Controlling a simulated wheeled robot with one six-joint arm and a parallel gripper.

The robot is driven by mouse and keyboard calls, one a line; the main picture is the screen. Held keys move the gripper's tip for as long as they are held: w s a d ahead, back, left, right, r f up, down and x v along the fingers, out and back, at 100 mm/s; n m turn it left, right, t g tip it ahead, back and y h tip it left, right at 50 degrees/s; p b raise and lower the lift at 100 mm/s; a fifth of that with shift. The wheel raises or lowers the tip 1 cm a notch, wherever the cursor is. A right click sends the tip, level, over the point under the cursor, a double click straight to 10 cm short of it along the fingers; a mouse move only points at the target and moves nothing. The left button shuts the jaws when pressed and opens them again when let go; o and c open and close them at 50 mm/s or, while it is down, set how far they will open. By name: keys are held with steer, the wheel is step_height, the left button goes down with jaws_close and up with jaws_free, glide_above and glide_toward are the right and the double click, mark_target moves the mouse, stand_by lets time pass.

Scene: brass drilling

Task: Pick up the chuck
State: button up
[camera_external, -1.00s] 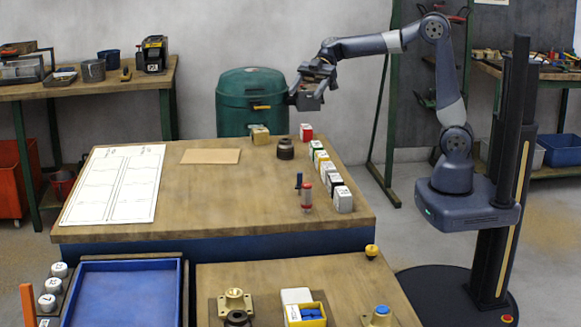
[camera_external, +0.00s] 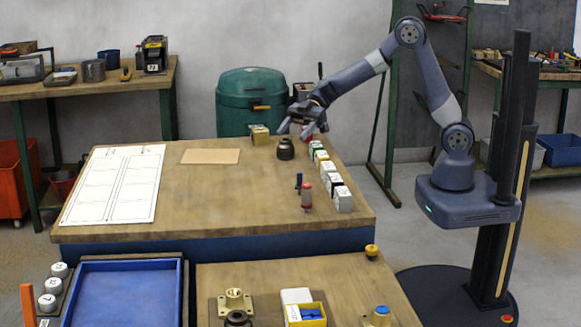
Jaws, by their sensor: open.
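The chuck, which I take to be the dark, stepped round piece (camera_external: 285,150), stands on the wooden table near its far right edge. My gripper (camera_external: 294,131) is open and points down to the left, just above and behind the chuck in the picture. Its fingers look empty and apart from the chuck, though the exact gap cannot be told from this view.
A tan block (camera_external: 260,135) stands just left of the chuck. A white sheet (camera_external: 114,185) and brown card (camera_external: 210,156) lie left. The table's middle is clear.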

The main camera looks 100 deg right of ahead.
mark_target(286, 139)
steer(key=p+x, duration=0.1)
steer(key=x, duration=0.3)
steer(key=shift+w+f, duration=0.25)
steer(key=shift+w, duration=0.05)
steer(key=shift+c, duration=0.5)
steer(key=shift+f, duration=0.1)
jaws_close()
